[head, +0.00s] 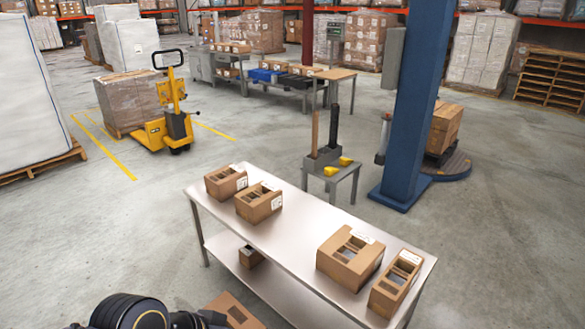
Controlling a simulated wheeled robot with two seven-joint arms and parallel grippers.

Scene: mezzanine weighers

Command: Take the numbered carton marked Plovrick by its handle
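Several brown cartons with white labels stand on a steel table. At the table's far left end are a small carton (217,187) and, just right of it, a slightly larger carton (252,211). Towards the near right end are a wide carton (338,270) and a narrow carton (384,300). Their tops have cut openings with strips across. The label print is too small to read, so I cannot tell which carton is marked Plovrick. Neither gripper shows; only a black arm part of mine is at the bottom left.
The steel table (299,231) has bare room in its middle. A small carton (251,257) is on its lower shelf, and another box (243,318) shows at the bottom edge. A blue column (411,120) and a small grey stand (341,172) are behind. A yellow pallet truck (154,134) is at left.

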